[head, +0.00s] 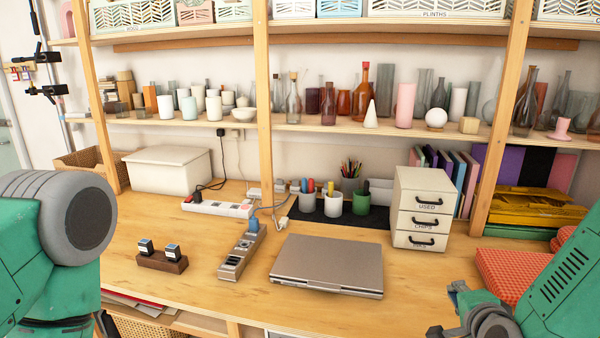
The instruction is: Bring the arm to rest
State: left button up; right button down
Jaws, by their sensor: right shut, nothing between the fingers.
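My right gripper (455,314) is low at the right, in front of the table's front edge. It is shut and empty, touching nothing that I can see; its lower part is cut off by the picture edge. My left arm (45,240) fills the lower left corner, and its gripper is not in view. The wooden table (200,265) lies beyond both arms.
A closed laptop (330,262) lies mid-table, with a power strip (240,255) left of it. A white drawer box (420,210) stands behind, right. A red patterned block (510,270) is close to my right arm. Shelves of glassware (330,125) are behind.

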jog(key=s+a+f+n+g+y+b, duration=0.15)
jog(key=s+f+n+g, duration=0.3)
jog(key=s+f, duration=0.45)
jog(key=s+a+f+n+g+y, duration=0.1)
jog(key=s+a+f+n+g, duration=0.2)
jog(key=s+f+n, duration=0.45)
jog(key=s+f+n+g, duration=0.2)
jog(key=s+f, duration=0.1)
jog(key=s, duration=0.5)
jog(key=s+d+f+n+g, duration=0.1)
jog(key=s+f+n+g, duration=0.2)
jog(key=s, duration=0.6)
jog(key=shift+s+d+f+n+h, duration=0.2)
jog(key=shift+s+f+n+h, duration=0.15)
jog(key=shift+f, duration=0.35)
jog(key=shift+w, duration=0.2)
